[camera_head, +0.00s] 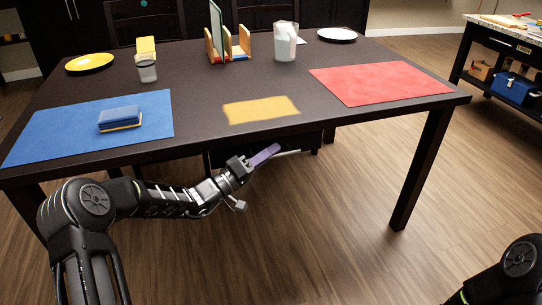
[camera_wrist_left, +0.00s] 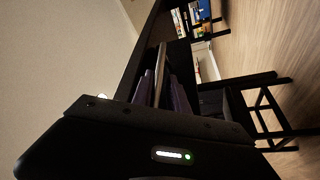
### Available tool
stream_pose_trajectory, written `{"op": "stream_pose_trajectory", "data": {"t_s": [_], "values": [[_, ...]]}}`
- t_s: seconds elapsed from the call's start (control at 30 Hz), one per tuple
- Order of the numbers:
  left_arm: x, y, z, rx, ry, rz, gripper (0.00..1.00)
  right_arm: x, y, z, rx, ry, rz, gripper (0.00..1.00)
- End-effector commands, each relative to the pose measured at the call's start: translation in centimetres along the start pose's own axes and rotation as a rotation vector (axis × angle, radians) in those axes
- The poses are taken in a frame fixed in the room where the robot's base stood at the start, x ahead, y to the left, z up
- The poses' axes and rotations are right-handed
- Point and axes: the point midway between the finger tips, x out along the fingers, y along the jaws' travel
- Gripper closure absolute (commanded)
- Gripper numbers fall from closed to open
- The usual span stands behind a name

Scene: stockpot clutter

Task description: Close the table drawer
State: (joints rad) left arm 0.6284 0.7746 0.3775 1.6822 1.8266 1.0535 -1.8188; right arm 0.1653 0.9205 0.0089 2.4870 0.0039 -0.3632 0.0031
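The dark table (camera_head: 200,95) has a dark drawer (camera_head: 310,141) under its front edge, mostly hidden behind the tabletop and my left gripper. A thin pale bar (camera_head: 287,154) shows at the drawer front, to the right of the gripper. My left gripper (camera_head: 264,155), with purple fingers, is just below the table edge in front of the drawer. In the left wrist view the purple fingers (camera_wrist_left: 172,92) are close to a pale grey bar (camera_wrist_left: 160,72); whether they touch or grip it cannot be told. My right gripper is out of view.
A blue mat (camera_head: 60,130) with a sponge (camera_head: 120,118), a yellow cloth (camera_head: 262,109) and a red mat (camera_head: 380,83) lie on the table. A table leg (camera_head: 420,170) stands at the right. The floor (camera_head: 330,230) in front is clear.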

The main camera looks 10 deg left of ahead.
Motion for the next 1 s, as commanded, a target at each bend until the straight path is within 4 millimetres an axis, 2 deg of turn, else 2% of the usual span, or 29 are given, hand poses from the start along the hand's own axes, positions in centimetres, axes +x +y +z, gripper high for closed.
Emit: {"op": "stream_pose_trajectory", "data": {"t_s": [0.03, 0.2, 0.37, 0.8, 1.0], "values": [[-0.1, -0.3, -0.2, 0.0, 0.003, -0.006, 0.8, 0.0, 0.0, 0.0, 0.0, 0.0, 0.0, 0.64], [-0.1, -0.3, -0.1, 0.001, 0.002, -0.007, 0.67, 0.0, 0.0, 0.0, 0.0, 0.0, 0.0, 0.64], [-0.9, -0.3, -0.2, 0.0, 0.002, -0.007, 0.67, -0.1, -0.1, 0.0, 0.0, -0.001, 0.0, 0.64], [-7.2, -0.2, -0.8, 0.001, 0.003, 0.001, 0.67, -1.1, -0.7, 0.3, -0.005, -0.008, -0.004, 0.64], [-8.0, -0.2, -0.7, 0.002, 0.002, 0.005, 0.67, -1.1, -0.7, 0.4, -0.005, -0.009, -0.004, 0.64]]}}
